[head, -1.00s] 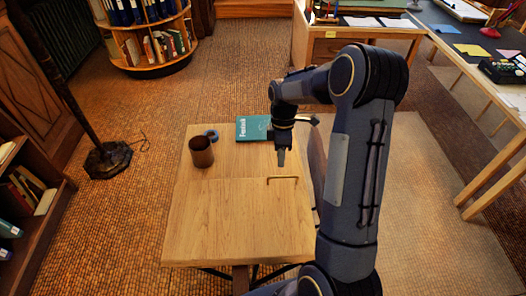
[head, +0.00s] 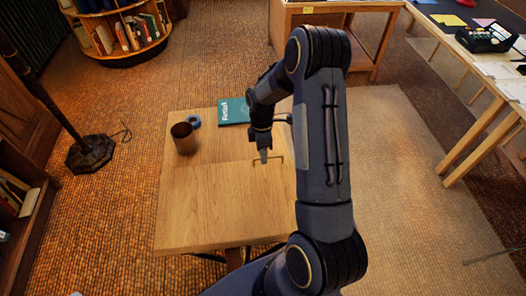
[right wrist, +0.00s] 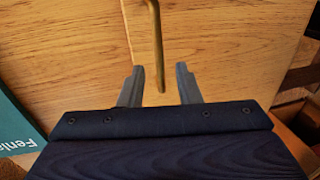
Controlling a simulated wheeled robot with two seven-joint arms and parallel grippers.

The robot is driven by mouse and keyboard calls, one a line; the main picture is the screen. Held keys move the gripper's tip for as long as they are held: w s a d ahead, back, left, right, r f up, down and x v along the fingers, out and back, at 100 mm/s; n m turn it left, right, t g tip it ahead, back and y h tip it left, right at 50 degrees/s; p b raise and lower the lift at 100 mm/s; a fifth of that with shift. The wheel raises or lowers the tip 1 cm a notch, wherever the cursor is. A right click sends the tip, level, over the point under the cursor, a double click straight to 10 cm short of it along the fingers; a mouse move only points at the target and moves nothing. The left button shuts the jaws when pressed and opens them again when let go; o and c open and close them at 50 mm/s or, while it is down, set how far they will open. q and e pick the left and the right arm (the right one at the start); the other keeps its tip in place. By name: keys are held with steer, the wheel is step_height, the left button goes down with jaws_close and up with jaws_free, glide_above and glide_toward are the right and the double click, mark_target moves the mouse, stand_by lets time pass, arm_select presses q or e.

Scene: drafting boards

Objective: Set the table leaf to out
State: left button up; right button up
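The wooden table (head: 190,225) stands in the middle of the head view, with a seam across its top. The near section, which seems to be the leaf, lies flat. A thin brass handle (head: 282,158) is fixed near the seam at the right side; it also shows in the right wrist view (right wrist: 157,40). My right gripper (head: 264,158) points down at the handle. In the right wrist view my gripper (right wrist: 160,82) is open, and the handle's end lies between its fingers, with gaps on both sides. My left gripper is out of view.
A lamp base (head: 90,153) is on the floor at left. A desk (head: 330,15) stands behind; floor in front is clear.

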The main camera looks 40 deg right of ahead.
jaws_close()
